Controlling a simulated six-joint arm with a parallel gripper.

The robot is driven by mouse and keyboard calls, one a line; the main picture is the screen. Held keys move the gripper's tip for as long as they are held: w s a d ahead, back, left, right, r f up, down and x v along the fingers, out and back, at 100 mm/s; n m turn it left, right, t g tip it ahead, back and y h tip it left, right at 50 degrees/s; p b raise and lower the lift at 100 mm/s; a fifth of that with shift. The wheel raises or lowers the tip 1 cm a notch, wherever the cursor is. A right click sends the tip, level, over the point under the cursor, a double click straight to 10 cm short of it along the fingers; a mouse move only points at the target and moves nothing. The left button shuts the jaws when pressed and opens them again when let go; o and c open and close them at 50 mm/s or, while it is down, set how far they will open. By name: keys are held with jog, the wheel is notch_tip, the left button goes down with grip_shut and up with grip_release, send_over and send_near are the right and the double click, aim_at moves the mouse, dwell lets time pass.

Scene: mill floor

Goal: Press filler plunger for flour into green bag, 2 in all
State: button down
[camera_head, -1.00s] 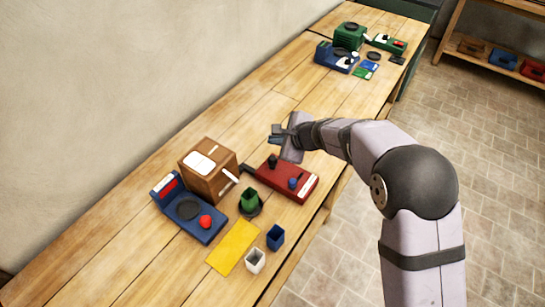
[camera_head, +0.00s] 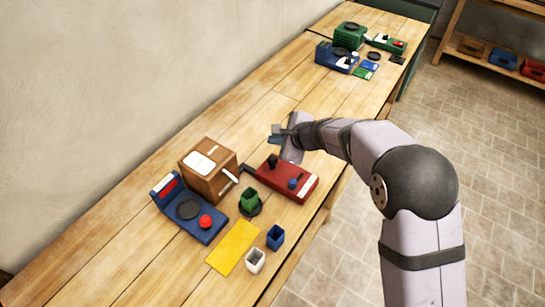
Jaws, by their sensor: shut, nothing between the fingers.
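The filler is a red box (camera_head: 300,186) on the bench, with a dark plunger knob (camera_head: 272,161) at its left end and a blue knob (camera_head: 292,184) on top. A spout reaches from its left side. The small green bag (camera_head: 249,198) stands open on a dark round plate (camera_head: 258,209) to the lower left of the filler. My gripper (camera_head: 277,135) is shut and empty, just above and behind the dark plunger knob in the picture. I cannot tell whether it touches the knob.
A wooden box (camera_head: 225,165) with a white label and a blue scale (camera_head: 205,228) with a red knob stand left. A yellow mat (camera_head: 233,248), a blue bag (camera_head: 275,237) and a white bag (camera_head: 255,261) lie nearer. Blue and green machines (camera_head: 350,38) stand at the far end.

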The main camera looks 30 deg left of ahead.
notch_tip(320, 180, up, 4)
jog(key=p, duration=0.4)
jog(key=shift+f, duration=0.2)
jog(key=b, duration=0.6)
send_over(275, 161)
notch_tip(275, 161, down, 7)
jog(key=shift+r, duration=0.15)
jog(key=shift+f+b, duration=0.9)
jog(key=shift+b, duration=0.05)
jog(key=shift+f+b, duration=1.45)
jog(key=shift+b, duration=0.05)
dwell(2.7)
jog(key=shift+r+p, duration=1.2)
jog(key=shift+r, duration=0.2)
